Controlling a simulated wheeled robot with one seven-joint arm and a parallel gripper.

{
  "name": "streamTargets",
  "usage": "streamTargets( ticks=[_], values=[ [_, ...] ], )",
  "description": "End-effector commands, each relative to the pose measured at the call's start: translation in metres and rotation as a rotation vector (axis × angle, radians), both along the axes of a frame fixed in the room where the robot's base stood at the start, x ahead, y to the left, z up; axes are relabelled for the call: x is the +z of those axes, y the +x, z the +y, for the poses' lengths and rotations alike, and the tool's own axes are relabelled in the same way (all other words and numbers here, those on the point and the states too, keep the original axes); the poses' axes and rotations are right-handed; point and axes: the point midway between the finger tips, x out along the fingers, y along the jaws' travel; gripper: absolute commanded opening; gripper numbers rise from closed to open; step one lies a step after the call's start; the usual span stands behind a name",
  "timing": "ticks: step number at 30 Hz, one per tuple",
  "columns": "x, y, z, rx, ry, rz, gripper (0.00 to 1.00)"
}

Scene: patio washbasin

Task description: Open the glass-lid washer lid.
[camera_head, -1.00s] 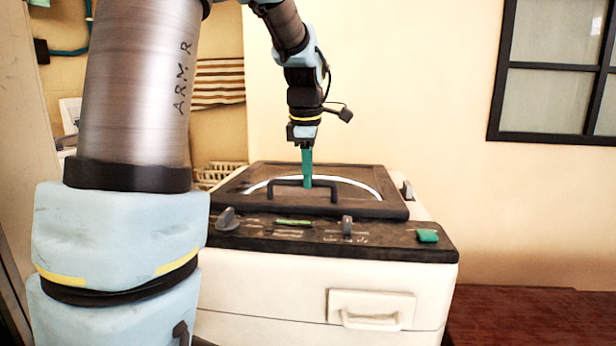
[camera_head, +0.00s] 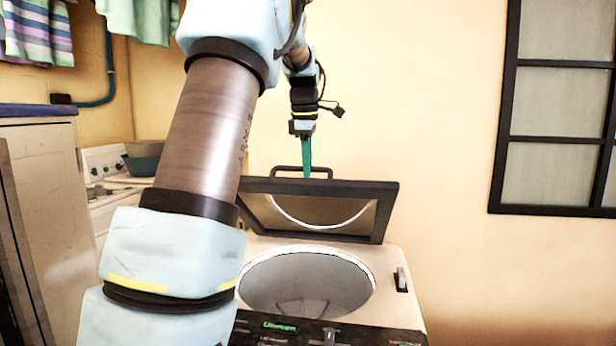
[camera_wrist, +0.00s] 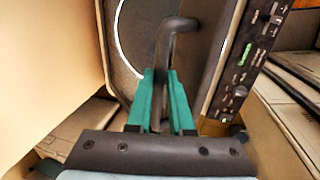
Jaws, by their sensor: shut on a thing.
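The washer (camera_head: 397,305) stands below my arm in the head view, with its round drum opening (camera_head: 305,280) showing. Its dark-framed glass lid (camera_head: 383,215) is raised at a tilt, hinged at the back, clear of the opening. The lid's black bar handle (camera_head: 322,170) is on its upper edge. My gripper (camera_head: 307,172) has green fingers shut on this handle. In the wrist view the fingers of my gripper (camera_wrist: 163,85) lie on both sides of the handle (camera_wrist: 168,38), with the glass lid (camera_wrist: 197,50) beyond.
A control panel (camera_head: 285,332) with knobs runs along the washer's front. Another white appliance (camera_head: 105,165) with a basin on it stands at the back left. A dark-framed window (camera_head: 550,140) is on the right wall. Hanging cloths are at upper left.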

Motion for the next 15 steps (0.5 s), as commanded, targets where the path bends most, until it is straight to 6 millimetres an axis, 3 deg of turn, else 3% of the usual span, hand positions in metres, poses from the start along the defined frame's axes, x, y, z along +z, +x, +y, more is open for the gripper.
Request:
streamTargets(
  ticks=[15],
  values=[
    [0.037,0.060,-0.015,0.003,0.004,0.004,0.00]
  ],
)
